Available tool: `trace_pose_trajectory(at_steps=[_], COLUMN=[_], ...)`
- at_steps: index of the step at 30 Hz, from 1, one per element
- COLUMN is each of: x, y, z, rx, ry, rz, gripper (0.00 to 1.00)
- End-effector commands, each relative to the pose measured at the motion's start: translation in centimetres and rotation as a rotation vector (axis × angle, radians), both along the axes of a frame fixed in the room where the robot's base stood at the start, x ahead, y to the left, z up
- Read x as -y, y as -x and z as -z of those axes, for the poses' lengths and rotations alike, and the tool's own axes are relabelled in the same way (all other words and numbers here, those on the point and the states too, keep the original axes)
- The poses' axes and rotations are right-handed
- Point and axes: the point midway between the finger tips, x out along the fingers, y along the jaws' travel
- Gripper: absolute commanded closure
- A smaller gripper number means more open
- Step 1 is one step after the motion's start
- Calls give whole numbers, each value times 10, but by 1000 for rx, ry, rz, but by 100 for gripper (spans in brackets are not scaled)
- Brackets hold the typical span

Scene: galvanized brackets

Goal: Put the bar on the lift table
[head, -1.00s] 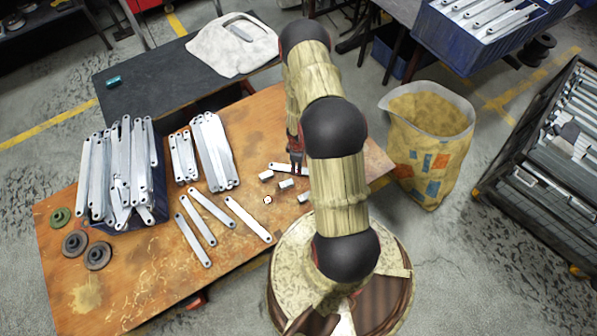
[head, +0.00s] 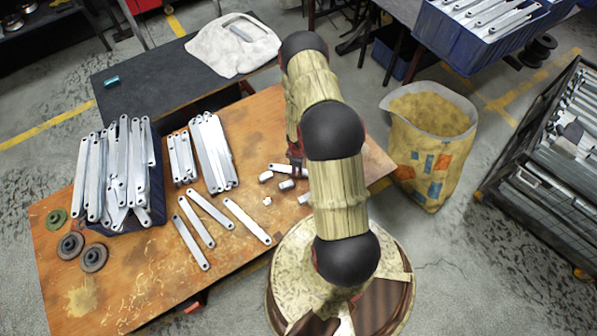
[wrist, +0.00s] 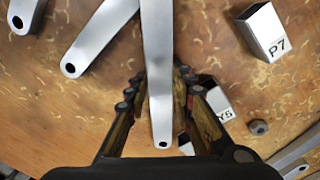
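My gripper (head: 296,168) is low over the right part of the rusty orange worktable (head: 150,270). In the wrist view, its two fingers (wrist: 160,85) stand on either side of a flat grey bar (wrist: 158,60). Narrow gaps show beside the bar, so the fingers look open around it. The bar's holed end lies near my palm.
Loose bars (head: 247,221), stacked bars (head: 215,155) and a full blue bin (head: 150,205) lie left. A sack (head: 430,150) stands right.

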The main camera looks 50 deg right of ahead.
Motion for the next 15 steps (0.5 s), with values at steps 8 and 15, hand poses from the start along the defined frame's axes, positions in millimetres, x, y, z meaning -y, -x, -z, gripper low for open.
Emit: trace_pose_trajectory(at_steps=[8,15], x=[0,0], y=[0,0], z=[0,0], rx=[0,0], ry=[0,0], rz=[0,0], gripper=[94,100])
